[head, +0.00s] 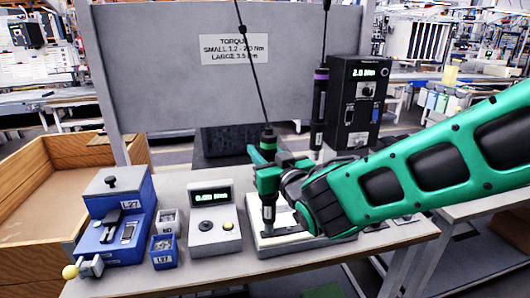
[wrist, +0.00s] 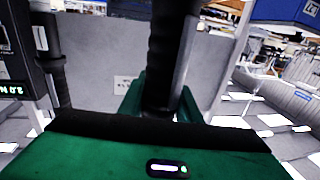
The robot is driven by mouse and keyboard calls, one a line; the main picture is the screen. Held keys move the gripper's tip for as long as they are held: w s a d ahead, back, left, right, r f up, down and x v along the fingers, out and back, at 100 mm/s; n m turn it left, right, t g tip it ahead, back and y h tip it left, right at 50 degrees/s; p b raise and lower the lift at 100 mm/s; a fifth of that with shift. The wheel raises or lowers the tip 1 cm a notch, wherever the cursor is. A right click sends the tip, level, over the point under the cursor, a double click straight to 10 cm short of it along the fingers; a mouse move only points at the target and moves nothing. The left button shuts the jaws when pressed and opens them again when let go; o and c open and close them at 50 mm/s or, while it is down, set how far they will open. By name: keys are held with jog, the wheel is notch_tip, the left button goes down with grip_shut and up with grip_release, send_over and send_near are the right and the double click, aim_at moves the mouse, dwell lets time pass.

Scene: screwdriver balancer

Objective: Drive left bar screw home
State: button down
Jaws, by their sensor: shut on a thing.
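A black screwdriver with a green band (head: 268,142) hangs upright on a cable. My gripper (head: 267,178) is shut around its body, and the driver's lower end (head: 268,212) points down over a pale fixture (head: 262,252). In the wrist view the driver's dark body (wrist: 165,60) stands between my green fingers (wrist: 162,105). The left screw is too small to make out.
A second driver with a purple band (head: 320,100) hangs right of mine, near a black controller (head: 355,100). A grey display box (head: 215,222), small bins (head: 164,252) and a blue L27 unit (head: 112,225) stand left. An upright grey panel (head: 170,70) is behind.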

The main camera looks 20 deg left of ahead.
jog(key=shift+f, duration=0.6)
jog(key=shift+r, duration=0.1)
notch_tip(320, 180, up, 6)
jog(key=shift+r, duration=0.15)
dwell(0.9)
